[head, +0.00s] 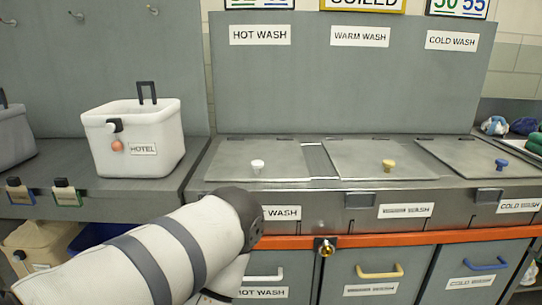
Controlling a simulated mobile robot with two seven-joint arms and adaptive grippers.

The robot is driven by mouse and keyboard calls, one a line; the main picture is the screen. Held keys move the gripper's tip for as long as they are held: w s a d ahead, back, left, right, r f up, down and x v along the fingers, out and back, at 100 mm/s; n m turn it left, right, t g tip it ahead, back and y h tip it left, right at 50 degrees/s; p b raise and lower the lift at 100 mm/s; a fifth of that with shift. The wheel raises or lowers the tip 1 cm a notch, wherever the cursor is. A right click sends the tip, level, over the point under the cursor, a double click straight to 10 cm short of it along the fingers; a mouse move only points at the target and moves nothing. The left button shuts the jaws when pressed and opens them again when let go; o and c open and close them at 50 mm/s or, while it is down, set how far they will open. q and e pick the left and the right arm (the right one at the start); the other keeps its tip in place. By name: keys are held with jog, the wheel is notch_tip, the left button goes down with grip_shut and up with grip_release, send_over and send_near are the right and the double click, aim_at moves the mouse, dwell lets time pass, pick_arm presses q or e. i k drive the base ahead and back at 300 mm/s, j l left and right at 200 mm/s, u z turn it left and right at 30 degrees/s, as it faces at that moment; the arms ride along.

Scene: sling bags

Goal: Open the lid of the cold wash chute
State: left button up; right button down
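The cold wash lid (468,150) is a flat grey metal plate at the right end of the counter, lying shut. Its blue knob (501,163) stands near the front edge. A "COLD WASH" sign (451,40) hangs on the panel behind it, and a matching label (519,205) is on the counter front below. One of my arms, white with grey bands, comes in from the lower left and bends in front of the hot wash section. Neither gripper is in view, and nothing of mine touches the cold wash lid.
The warm wash lid (372,160) with a yellow knob and the hot wash lid (258,160) with a white knob lie shut to the left. An orange rail (400,238) runs above the drawers. A white "HOTEL" bin (135,135) stands on the left counter.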

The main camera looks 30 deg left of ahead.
aim_at(470, 158)
jog(key=i+l+u, duration=0.1)
jog(key=l, duration=0.25)
jog(key=i+l, duration=0.2)
jog(key=l, duration=0.2)
jog(key=i+l+u, duration=0.15)
jog(key=l, duration=0.2)
jog(key=i+l, duration=0.15)
jog(key=l, duration=0.25)
jog(key=u, duration=0.05)
